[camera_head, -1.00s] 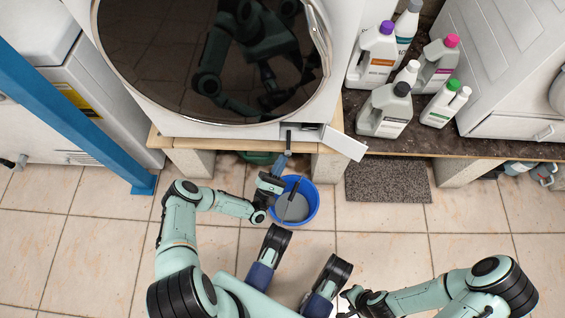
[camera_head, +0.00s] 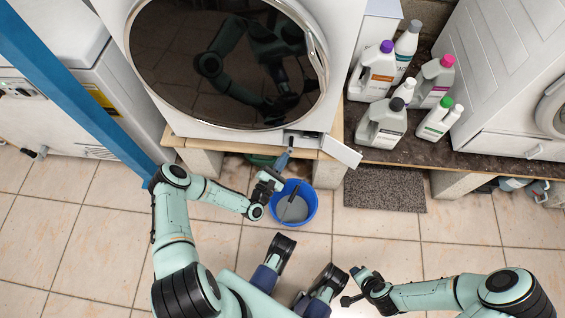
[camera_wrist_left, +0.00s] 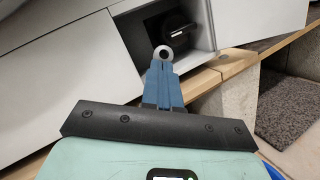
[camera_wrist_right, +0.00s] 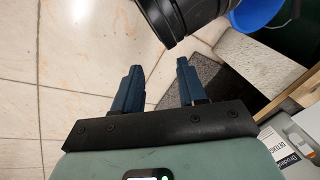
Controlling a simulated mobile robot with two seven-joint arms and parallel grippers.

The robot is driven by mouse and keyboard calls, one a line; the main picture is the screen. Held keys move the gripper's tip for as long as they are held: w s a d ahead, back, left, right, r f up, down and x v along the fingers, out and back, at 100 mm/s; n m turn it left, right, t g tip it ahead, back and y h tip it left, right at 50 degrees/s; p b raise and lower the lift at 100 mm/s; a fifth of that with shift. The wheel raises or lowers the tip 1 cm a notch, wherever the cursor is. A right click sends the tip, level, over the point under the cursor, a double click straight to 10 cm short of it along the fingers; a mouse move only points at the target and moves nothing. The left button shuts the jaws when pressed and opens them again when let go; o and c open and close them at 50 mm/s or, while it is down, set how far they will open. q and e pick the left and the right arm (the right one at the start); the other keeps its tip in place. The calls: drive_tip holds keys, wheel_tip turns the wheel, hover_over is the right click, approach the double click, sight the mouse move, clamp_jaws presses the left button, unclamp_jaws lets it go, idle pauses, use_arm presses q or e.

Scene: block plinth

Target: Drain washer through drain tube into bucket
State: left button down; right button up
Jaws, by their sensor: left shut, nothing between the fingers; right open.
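The white washer (camera_head: 232,134) with a dark round door stands on a plinth. Its small lower flap (camera_head: 342,151) is open. In the left wrist view the recess (camera_wrist_left: 204,28) behind the flap holds a black knob (camera_wrist_left: 182,36). A pale ring with a dark centre, apparently the drain tube's end (camera_wrist_left: 163,53), shows just beyond my left fingertips. My left gripper (camera_head: 283,160) is shut and empty in front of the recess; it also shows in the left wrist view (camera_wrist_left: 163,72). The blue bucket (camera_head: 312,205) stands on the floor below. My right gripper (camera_head: 351,286) is open and empty, low at the right.
Several detergent bottles (camera_head: 383,122) stand on the dark shelf right of the washer. A grey mat (camera_head: 385,190) lies on the floor below them. A blue post (camera_head: 75,95) stands at the left.

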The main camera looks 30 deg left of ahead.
use_arm(q)
drive_tip(key=w+a+r+n+g+p, duration=0.1)
drive_tip(key=w+r+n+g+p, duration=0.1)
drive_tip(key=r+g+p, duration=0.3)
drive_tip(key=shift+w+a+r+p, duration=0.3)
drive_tip(key=shift+w+r+p, duration=0.25)
drive_tip(key=shift+w+p, duration=0.05)
use_arm(e)
drive_tip(key=s+a+r+g+y, duration=0.1)
drive_tip(key=s+a+r+g, duration=0.2)
drive_tip(key=s+r, duration=0.4)
drive_tip(key=shift+s+a+r+n, duration=0.3)
drive_tip(key=shift+s+a+r, duration=0.15)
drive_tip(key=shift+s, duration=0.5)
use_arm(q)
drive_tip(key=shift+r, duration=0.2)
use_arm(e)
drive_tip(key=shift+r, duration=0.1)
